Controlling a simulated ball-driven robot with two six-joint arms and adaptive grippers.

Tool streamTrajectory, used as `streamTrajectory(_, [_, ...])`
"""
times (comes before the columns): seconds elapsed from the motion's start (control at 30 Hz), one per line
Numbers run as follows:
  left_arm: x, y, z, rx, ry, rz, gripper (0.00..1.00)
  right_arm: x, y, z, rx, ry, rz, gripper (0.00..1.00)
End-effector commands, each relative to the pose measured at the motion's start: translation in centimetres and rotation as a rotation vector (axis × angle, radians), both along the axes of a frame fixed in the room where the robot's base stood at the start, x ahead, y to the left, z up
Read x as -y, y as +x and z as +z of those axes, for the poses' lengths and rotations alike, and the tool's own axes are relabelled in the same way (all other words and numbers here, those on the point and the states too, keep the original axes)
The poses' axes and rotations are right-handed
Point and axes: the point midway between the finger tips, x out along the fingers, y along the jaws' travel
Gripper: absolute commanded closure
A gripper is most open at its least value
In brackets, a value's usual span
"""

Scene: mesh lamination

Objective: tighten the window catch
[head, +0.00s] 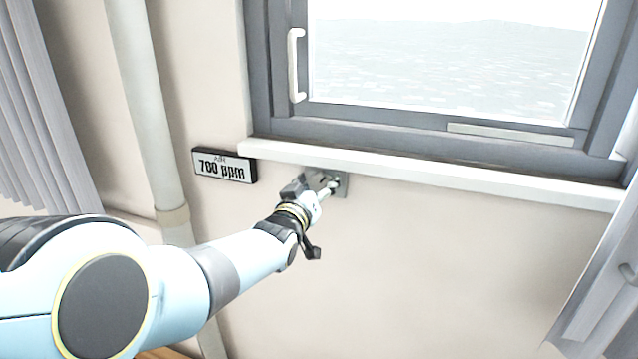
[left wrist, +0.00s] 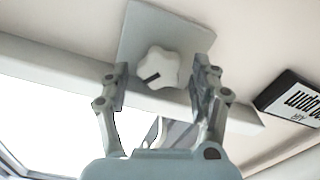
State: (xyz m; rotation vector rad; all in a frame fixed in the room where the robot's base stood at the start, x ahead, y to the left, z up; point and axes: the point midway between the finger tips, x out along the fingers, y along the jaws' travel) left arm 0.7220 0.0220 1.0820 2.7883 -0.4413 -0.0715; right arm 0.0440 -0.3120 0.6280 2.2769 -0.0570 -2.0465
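The window catch knob (left wrist: 160,64) is a white lobed knob with a dark mark pointing lower left in the left wrist view. It sits on a grey plate (left wrist: 145,25) on the wall; the plate (head: 343,187) also shows below the sill in the head view. My left gripper (left wrist: 161,76) is open, one finger on each side of the knob, with a visible gap on both sides. In the head view my left gripper (head: 325,186) is at the plate and hides most of the knob. My right gripper is in neither view.
The window sill (head: 450,176) runs just above the plate, under the grey-framed window (head: 360,114) with its white handle (head: 295,65). A display reading 700 ppm (head: 224,166) hangs left of the gripper. A vertical pipe (head: 150,110) and curtains stand at the sides. The wall below is clear.

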Motion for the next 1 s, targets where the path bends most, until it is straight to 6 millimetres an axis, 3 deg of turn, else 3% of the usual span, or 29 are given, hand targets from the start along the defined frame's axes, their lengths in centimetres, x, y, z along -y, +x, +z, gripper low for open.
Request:
streamTrajectory(0.03, [0.0, 0.0, 0.0, 0.0, 0.0, 0.0, 0.44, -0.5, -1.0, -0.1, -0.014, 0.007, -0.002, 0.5])
streamTrajectory(0.17, [0.0, 0.0, 0.0, 0.0, 0.0, 0.0, 0.61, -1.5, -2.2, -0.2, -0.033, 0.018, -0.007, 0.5])
streamTrajectory(0.4, [0.0, 0.0, 0.0, 0.0, 0.0, 0.0, 0.92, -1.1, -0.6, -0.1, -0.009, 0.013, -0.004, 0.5])
streamTrajectory(0.57, [0.0, 0.0, -0.2, 0.027, 0.08, 0.0, 0.92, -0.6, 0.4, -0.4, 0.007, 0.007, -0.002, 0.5])
streamTrajectory(0.8, [0.0, 0.0, -0.1, 0.111, 0.335, 0.001, 0.92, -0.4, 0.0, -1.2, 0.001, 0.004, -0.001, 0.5])
streamTrajectory(1.0, [0.1, 0.0, 0.0, 0.117, 0.357, 0.0, 0.92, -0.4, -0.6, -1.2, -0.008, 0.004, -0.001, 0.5])
